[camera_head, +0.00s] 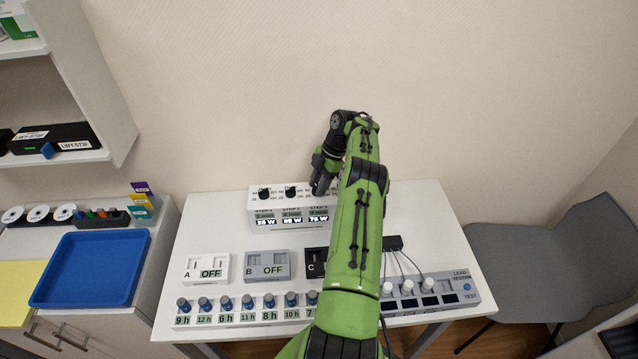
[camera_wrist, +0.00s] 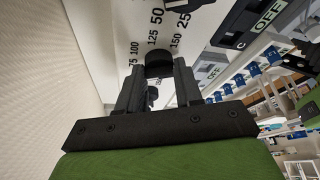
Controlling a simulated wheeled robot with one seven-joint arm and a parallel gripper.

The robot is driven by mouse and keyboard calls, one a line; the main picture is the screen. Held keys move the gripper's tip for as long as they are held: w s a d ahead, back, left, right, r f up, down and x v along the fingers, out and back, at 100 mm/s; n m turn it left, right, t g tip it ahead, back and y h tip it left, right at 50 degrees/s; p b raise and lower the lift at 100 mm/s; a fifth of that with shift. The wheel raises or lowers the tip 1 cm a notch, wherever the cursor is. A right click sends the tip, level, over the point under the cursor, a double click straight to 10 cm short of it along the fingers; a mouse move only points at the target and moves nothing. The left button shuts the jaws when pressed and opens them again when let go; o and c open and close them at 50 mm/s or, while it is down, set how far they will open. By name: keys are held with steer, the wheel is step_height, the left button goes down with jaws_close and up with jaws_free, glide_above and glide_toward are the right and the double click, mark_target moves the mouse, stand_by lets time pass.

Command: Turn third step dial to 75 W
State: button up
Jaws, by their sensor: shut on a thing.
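The step dial box (camera_head: 291,216) is white and stands at the back of the table. It has a row of black dials on top and lit displays on its front. The right display (camera_head: 318,219), under STEP 3, appears to read 75 W. My gripper (camera_head: 318,190) is over the right end of the box and hides the third dial there. In the wrist view the third dial (camera_wrist: 158,62) is a black knob between my fingers (camera_wrist: 158,78), which are shut on it. Printed numbers such as 75, 100 and 125 surround it. The dial's pointer is not clear.
Three switch boxes, A (camera_head: 207,268), B (camera_head: 266,265) and C (camera_head: 315,262), stand in front; A and B read OFF. A timer row (camera_head: 240,318) and a lead tester (camera_head: 432,300) line the front edge. A blue tray (camera_head: 92,268) is at left.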

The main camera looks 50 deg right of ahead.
steer(key=o, duration=1)
steer(key=shift+r, duration=0.1)
steer(key=p+v, duration=0.3)
steer(key=v, duration=0.4)
steer(key=shift+r, duration=0.25)
